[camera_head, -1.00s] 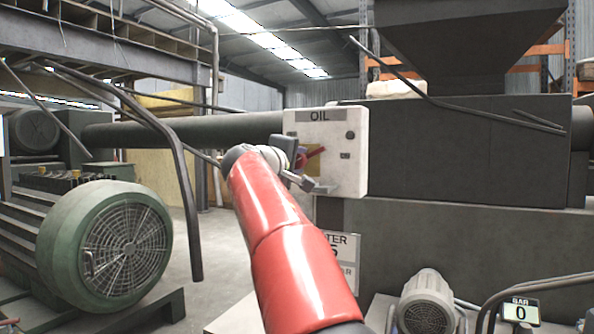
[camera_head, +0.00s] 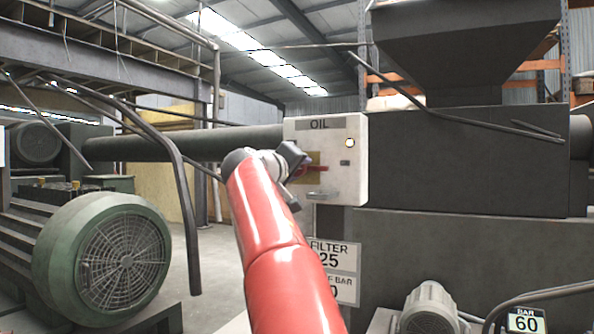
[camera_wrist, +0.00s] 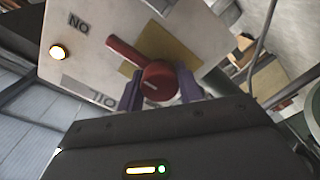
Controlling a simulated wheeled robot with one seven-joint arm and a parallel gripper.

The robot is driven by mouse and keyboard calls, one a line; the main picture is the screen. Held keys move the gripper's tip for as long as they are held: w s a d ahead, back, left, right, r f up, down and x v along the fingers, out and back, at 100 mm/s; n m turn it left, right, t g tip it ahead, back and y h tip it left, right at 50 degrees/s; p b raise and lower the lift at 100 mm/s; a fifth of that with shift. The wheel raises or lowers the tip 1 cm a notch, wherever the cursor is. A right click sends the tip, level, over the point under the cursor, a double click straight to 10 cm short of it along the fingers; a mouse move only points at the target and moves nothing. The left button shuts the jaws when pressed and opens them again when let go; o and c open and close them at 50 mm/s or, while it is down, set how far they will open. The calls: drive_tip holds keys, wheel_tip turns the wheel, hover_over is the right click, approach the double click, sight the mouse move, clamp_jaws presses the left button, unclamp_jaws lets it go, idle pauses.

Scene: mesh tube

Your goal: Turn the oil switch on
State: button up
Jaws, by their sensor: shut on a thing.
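The white oil switch box (camera_head: 340,185) is marked OIL and hangs in front of the dark machine. Its red switch handle (camera_head: 316,169) lies about level in the head view. In the wrist view the red handle (camera_wrist: 128,53) crosses a yellow plate, with its round end between two purple fingers. My gripper (camera_wrist: 160,92) is shut on this handle; in the head view my red arm partly hides it. A round lamp (camera_head: 349,142) on the box is lit; in the wrist view the lit lamp (camera_wrist: 58,52) is beside the upside-down ON label (camera_wrist: 79,24).
A small BAR display (camera_head: 526,320) at lower right reads 60. A green motor (camera_head: 110,255) stands at left, with a bent dark pipe (camera_head: 180,170) beside it. A filter sign (camera_head: 335,270) is below the box. A grey motor (camera_head: 430,308) sits at lower right.

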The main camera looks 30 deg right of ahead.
drive_tip(key=shift+f, duration=0.1)
drive_tip(key=o, duration=1)
drive_tip(key=b+v, duration=0.1)
drive_tip(key=v, duration=0.6)
drive_tip(key=shift+s+a, duration=0.2)
drive_tip(key=shift+a, duration=0.15)
